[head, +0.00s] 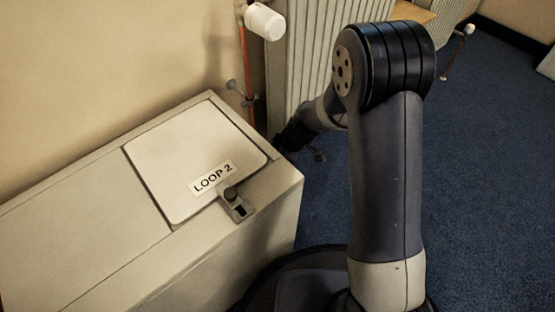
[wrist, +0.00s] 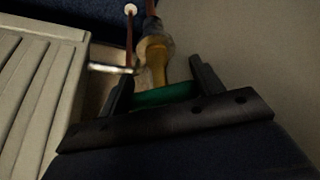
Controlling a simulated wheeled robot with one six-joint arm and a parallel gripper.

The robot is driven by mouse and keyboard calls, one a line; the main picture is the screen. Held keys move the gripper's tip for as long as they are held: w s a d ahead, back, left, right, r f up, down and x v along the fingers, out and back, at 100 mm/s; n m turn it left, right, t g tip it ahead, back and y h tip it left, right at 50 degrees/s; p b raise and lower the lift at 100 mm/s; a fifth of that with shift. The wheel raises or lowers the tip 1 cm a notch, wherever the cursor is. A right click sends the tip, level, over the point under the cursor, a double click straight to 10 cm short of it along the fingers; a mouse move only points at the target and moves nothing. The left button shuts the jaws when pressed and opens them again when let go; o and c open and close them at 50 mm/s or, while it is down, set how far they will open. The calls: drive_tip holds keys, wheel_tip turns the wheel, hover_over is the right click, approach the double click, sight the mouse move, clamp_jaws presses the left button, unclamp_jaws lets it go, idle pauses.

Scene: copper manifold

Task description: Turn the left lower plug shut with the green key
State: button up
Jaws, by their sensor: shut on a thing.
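My gripper (wrist: 161,88) shows in the wrist view, with its two dark fingers shut on the green key (wrist: 165,95). The key's green part lies across between the fingers. A yellowish brass-coloured piece (wrist: 155,62) stands just beyond it, in line with a pipe fitting. I cannot tell whether this piece belongs to the key or to the plug, nor how far the plug is turned. In the head view my gripper (head: 293,136) is a dark shape by the foot of the radiator, partly behind my arm. The key cannot be made out there.
The ribbed radiator (head: 310,55) also fills the left of the wrist view (wrist: 35,90). A copper pipe (head: 246,65) with a white valve head (head: 265,21) runs down beside it. A cabinet (head: 75,262) with a lid marked LOOP 2 (head: 165,160) stands at left. Blue carpet (head: 490,190) is clear at right.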

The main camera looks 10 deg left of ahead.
drive_tip(key=shift+s+f+m+t, duration=0.15)
drive_tip(key=shift+m+t, duration=0.15)
drive_tip(key=shift+m, duration=0.6)
drive_tip(key=shift+m+t+h, duration=0.3)
drive_tip(key=shift+m+t, duration=0.1)
drive_tip(key=shift+m, duration=0.8)
